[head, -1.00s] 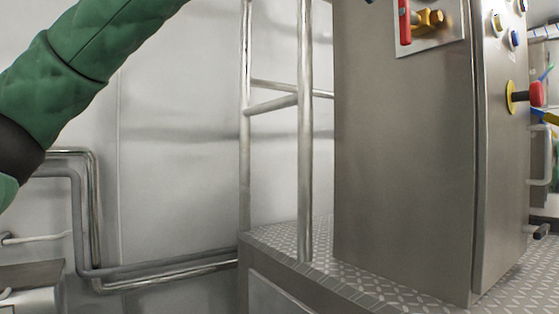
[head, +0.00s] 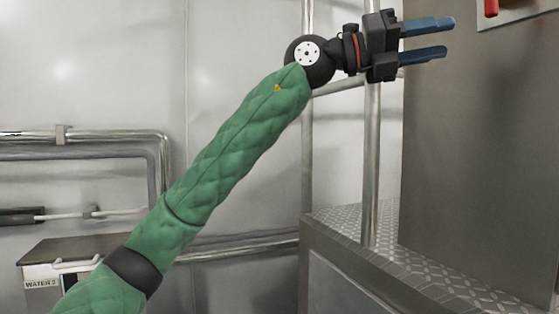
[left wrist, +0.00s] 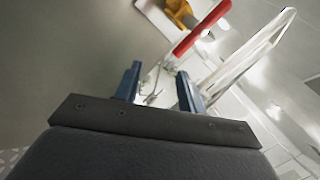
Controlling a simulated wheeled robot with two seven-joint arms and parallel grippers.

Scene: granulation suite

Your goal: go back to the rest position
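My left gripper (head: 432,39) is at the upper right of the head view, at the end of my raised green-sleeved arm. Its two blue fingers are apart with nothing between them. They point right, in front of the steel cabinet (head: 450,160). In the left wrist view the fingers of the gripper (left wrist: 158,88) also show apart and empty. A red handle (left wrist: 202,28) and a yellow fitting (left wrist: 180,12) appear beyond them. My right gripper is in neither view.
A checker-plate platform (head: 440,274) with upright metal rails (head: 370,150) stands at the right. A box labelled WATER 2 (head: 45,270) sits at lower left, under wall pipes (head: 100,140). The red handle's lower end (head: 491,8) shows at the top right edge.

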